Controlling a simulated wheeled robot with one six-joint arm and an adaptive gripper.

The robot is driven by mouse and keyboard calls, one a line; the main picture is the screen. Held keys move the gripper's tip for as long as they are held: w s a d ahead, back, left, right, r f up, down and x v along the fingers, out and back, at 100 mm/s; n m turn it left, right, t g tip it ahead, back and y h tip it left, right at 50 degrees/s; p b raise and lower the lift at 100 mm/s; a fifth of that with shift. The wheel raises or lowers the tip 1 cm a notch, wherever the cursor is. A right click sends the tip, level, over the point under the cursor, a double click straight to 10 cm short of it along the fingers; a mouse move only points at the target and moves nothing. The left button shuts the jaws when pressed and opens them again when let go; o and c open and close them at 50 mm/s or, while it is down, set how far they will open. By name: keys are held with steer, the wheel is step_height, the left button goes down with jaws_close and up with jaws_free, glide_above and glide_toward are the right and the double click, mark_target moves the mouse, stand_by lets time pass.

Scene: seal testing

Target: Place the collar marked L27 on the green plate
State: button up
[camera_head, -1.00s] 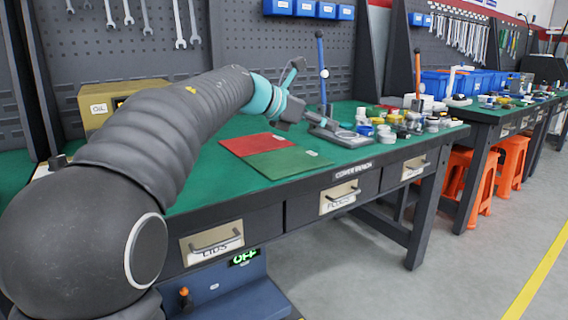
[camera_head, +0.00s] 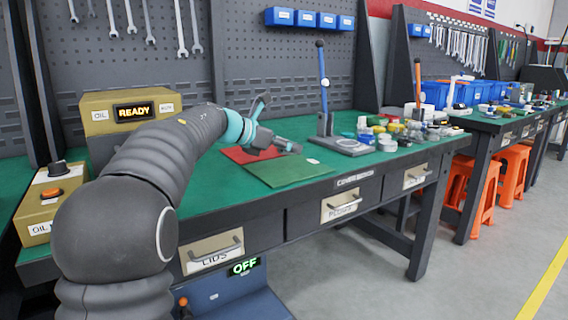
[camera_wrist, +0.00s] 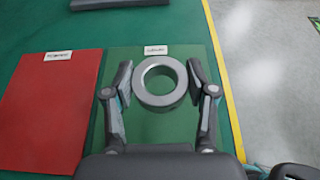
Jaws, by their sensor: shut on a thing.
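A grey metal collar (camera_wrist: 160,101) sits between the fingers of my gripper (camera_wrist: 159,76) in the wrist view, its open hole facing the camera. My gripper is shut on it, with a finger on each side. The green plate (camera_wrist: 160,131) shows behind and around the collar; I cannot tell how large the gap is. No L27 mark is readable. In the head view my gripper (camera_head: 290,148) is over the far part of the green plate (camera_head: 287,173), and the collar is not clear there.
The red plate (camera_wrist: 48,115) lies left of the green one, each with a small label. In the head view a stand with a blue lever (camera_head: 324,95) and several small parts (camera_head: 405,132) are to the right. A yellow box (camera_head: 105,112) reads READY.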

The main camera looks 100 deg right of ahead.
mark_target(283, 168)
steer(key=shift+w+d+f, duration=0.3)
steer(key=shift+w+d, duration=0.05)
steer(key=shift+d, duration=0.05)
steer(key=shift+f+b, duration=0.6)
steer(key=shift+f, duration=1.35)
steer(key=o, duration=1.5)
steer(key=shift+f, duration=0.15)
steer(key=shift+o, duration=0.2)
steer(key=shift+r, duration=0.2)
steer(key=p+v, duration=0.1)
steer(key=v, duration=1.1)
